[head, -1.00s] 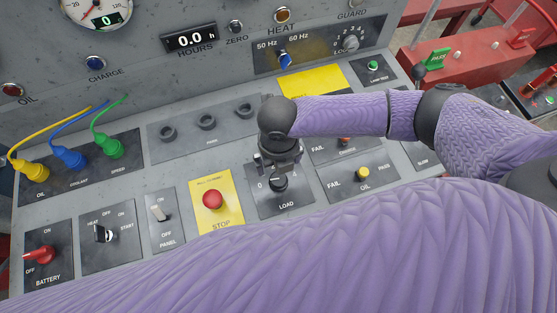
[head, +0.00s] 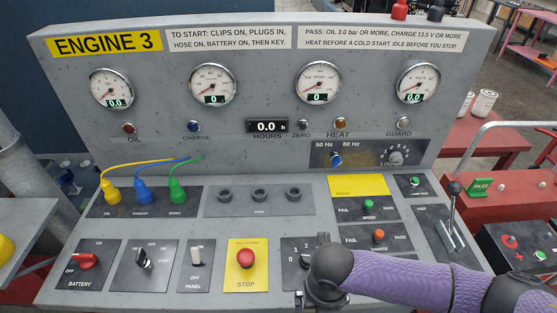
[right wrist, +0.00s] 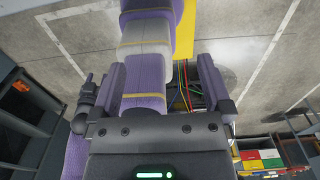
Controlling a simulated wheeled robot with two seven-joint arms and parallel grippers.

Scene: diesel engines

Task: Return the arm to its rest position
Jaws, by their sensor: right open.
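My right arm, purple-sleeved, enters the head view from the lower right. Its dark wrist joint (head: 330,265) is over the front of the sloping control panel and covers part of the load switch plate (head: 291,255). The fingers cannot be made out in the head view. In the right wrist view my right gripper (right wrist: 161,66) is open, with its two fingers apart and nothing held. Beyond the fingers are a purple and white part, which seems to be my own body, and the floor. My left gripper is not in view.
The engine panel has a red stop button (head: 246,258), a red battery switch (head: 88,261) and a lever (head: 453,190) at its right. Three coloured plugs (head: 143,192) sit at its left. A red bench (head: 513,192) stands to the right. The right wrist view shows grey floor (right wrist: 75,40).

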